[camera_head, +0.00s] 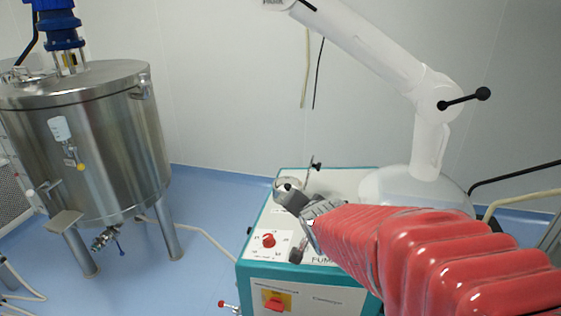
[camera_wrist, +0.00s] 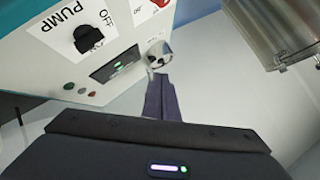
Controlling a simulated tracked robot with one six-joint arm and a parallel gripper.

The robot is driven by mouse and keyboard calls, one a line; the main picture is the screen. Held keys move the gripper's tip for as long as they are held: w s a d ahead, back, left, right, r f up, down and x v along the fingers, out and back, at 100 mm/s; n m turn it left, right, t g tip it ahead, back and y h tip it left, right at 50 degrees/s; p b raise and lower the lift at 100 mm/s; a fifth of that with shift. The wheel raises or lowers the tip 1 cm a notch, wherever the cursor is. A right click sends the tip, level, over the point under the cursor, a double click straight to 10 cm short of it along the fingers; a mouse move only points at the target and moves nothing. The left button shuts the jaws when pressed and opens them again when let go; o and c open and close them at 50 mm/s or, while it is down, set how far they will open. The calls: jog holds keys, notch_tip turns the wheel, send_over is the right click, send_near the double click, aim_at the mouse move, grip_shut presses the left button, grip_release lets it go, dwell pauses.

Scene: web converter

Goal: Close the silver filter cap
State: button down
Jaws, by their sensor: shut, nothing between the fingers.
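A small silver round filter part (camera_head: 284,182) sits on top of the teal and white pump cabinet, at its back left. It also shows in the wrist view as a silver cylinder (camera_wrist: 160,50) just beyond my fingertips. I cannot tell its cap apart from its body, or whether the cap is open. My gripper (camera_head: 287,190), at the end of my red-sleeved arm, reaches over the cabinet and overlaps the silver part in the head view. In the wrist view my gripper (camera_wrist: 162,79) is shut and empty, its tips close to the silver part; contact is unclear.
The cabinet's top panel (camera_head: 258,231) carries a red knob (camera_head: 268,240), with a black-tipped upright rod (camera_head: 311,176) behind. A white jointed arm (camera_head: 432,140) rises at the back right. A large steel tank (camera_head: 97,150) stands at left. Blue floor between is mostly clear.

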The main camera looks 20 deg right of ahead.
jog(key=shift+w+d+f+m+t+h, duration=0.85)
jog(key=shift+d+m, duration=1.3)
jog(key=shift+d, duration=0.7)
jog(key=shift+w+d+f+m+t+h, duration=0.65)
jog(key=shift+d+f+m+t, duration=0.35)
jog(key=shift+d+m, duration=1.55)
jog(key=shift+w+d+f+m+t+h, duration=0.9)
jog(key=shift+d+m, duration=0.9)
jog(key=shift+d, duration=1.35)
jog(key=shift+s+r, duration=0.1)
jog(key=shift+r, duration=0.05)
jog(key=x, duration=0.9)
jog(key=shift+w, duration=0.35)
jog(key=w+a, duration=0.2)
jog(key=a, duration=0.1)
jog(key=shift+w+r, duration=0.3)
jog(key=shift+r, duration=0.05)
